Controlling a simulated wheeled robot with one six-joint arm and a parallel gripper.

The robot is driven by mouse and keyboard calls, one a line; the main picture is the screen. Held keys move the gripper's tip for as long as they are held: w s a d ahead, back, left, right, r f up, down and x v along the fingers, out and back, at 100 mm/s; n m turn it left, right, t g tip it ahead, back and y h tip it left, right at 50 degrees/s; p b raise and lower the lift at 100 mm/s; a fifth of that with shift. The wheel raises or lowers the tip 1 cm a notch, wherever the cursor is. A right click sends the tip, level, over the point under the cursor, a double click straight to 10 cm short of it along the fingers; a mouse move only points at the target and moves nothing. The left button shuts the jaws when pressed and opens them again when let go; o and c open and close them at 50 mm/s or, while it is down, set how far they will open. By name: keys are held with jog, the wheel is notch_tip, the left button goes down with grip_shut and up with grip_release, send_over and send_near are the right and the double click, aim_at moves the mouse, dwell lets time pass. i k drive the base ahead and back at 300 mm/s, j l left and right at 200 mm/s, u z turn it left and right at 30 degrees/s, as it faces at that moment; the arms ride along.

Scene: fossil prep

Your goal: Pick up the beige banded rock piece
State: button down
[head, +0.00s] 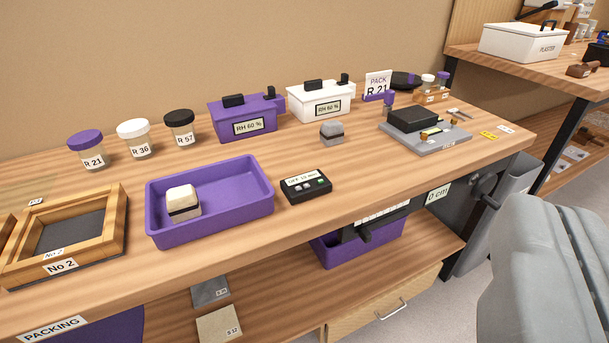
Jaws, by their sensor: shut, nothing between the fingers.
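The beige banded rock piece (183,199) is a pale cream block with a dark band near its base. It lies in the left part of the purple tray (245,211) on the bench, and its whole near side is open to view. A smaller grey rock piece (332,133) with a lighter band stands on the bench, farther back and to the right. A large grey part of my own body fills the lower right corner, well apart from the tray. My gripper's fingers do not show.
A black timer box (306,186) sits just right of the tray, a wooden frame (110,232) to its left. Jars, a purple box (245,118) and a white box (320,99) line the back. A grey scale (455,137) stands at right.

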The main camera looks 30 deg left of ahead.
aim_at(183, 204)
jog(key=k+l+u, duration=0.1)
jog(key=u, duration=0.3)
jog(key=k+l+u, duration=0.1)
jog(key=u, duration=0.3)
jog(key=k+u, duration=0.15)
jog(key=u, duration=0.3)
